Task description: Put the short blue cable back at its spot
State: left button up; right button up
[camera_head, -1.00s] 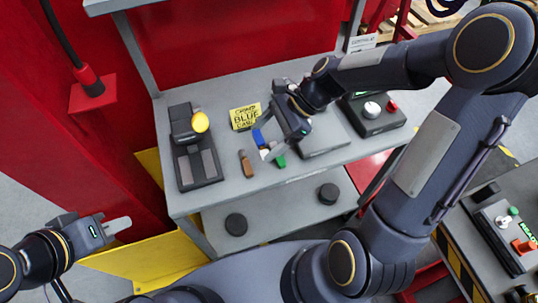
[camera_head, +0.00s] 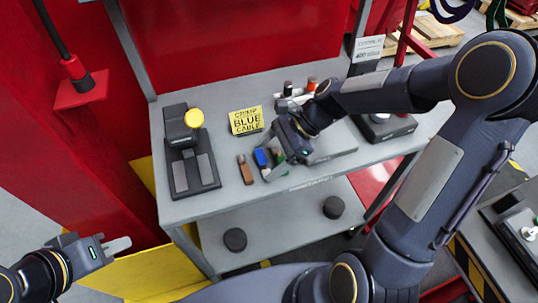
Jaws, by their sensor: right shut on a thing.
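The short blue cable (camera_head: 260,157) shows as a small blue piece at the fingers of my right gripper (camera_head: 269,171), low over the grey table. It stands between a brown piece (camera_head: 245,170) on the left and a green piece (camera_head: 280,155) on the right. My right gripper is shut on it; the gripper and arm hide part of it, and I cannot tell whether it touches the table. My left gripper (camera_head: 118,245) is away from the table at the lower left, with nothing visible in it; its finger gap cannot be made out.
A black crimping device (camera_head: 192,168) with a yellow knob stands at the table's left. A yellow sign reading "CRIMP BLUE CABLE" (camera_head: 246,121) stands behind the pieces. A dark control box (camera_head: 388,130) is at the right, partly behind my arm. Two black round things (camera_head: 235,239) sit on the lower shelf.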

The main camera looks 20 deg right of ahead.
jog(key=shift+f+b, duration=0.3)
jog(key=shift+f, duration=0.25)
dwell(0.4)
jog(key=o, duration=1.1)
jog(key=shift+r, duration=0.1)
jog(key=v, duration=0.7)
jog(key=shift+d+r+p, duration=0.15)
jog(key=shift+d+p, duration=0.1)
jog(key=shift+p, duration=0.1)
jog(key=shift+s+d+r+n, duration=0.15)
jog(key=shift+s+r+n, duration=0.15)
jog(key=shift+r, duration=0.15)
jog(key=s+r+n+t+h, duration=0.1)
jog(key=s+n+t, duration=0.1)
jog(key=s+n, duration=0.3)
jog(key=s+d+r+n+t+h+p, duration=0.1)
jog(key=s+n+t+h, duration=0.1)
jog(key=s+n, duration=0.3)
jog(key=s+d+r+n+t+h, duration=0.1)
jog(key=s+n+t+h, duration=0.1)
jog(key=s+n, duration=0.3)
jog(key=shift+s+r, duration=0.3)
jog(key=shift+r, duration=0.1)
